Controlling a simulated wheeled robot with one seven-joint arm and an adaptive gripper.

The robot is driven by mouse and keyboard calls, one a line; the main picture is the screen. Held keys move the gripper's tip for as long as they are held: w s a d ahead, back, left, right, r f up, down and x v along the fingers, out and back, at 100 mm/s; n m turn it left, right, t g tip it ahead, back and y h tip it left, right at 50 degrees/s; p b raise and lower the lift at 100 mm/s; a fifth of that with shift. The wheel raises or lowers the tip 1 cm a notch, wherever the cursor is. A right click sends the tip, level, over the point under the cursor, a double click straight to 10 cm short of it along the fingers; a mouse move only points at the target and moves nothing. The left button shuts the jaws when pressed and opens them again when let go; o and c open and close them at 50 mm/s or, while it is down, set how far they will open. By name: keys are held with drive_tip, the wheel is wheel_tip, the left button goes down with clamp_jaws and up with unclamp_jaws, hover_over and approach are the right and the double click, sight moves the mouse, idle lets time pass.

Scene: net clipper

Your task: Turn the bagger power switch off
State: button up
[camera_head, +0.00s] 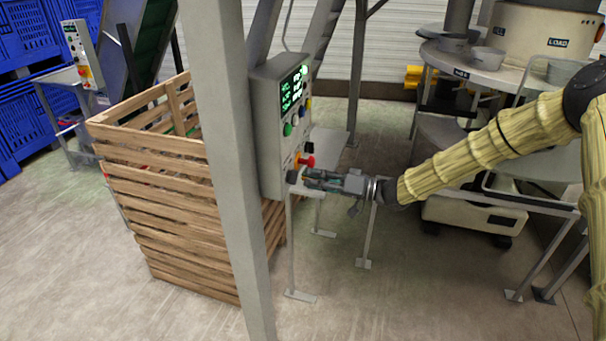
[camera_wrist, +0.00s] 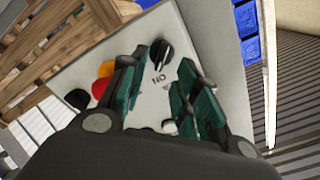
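The grey bagger control box (camera_head: 270,135) stands behind a post, with its panel facing right. In the wrist view a black rotary switch (camera_wrist: 161,54) sits on the pale panel (camera_wrist: 180,32). A label reading ON, upside down in this view, is beside the switch. My gripper (camera_head: 307,178) is in front of the lower part of the panel. In the wrist view my gripper (camera_wrist: 157,78) has its two teal fingers apart, with nothing between them. The switch lies just beyond the fingertips, apart from them as far as I can tell.
A red button on yellow (camera_head: 304,160) and a black button (camera_head: 309,147) are close above my gripper. A round metal table (camera_head: 475,68) stands at right.

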sight(293, 177)
drive_tip(key=shift+p+x, duration=0.45)
drive_tip(key=shift+x, duration=1.45)
clamp_jaws()
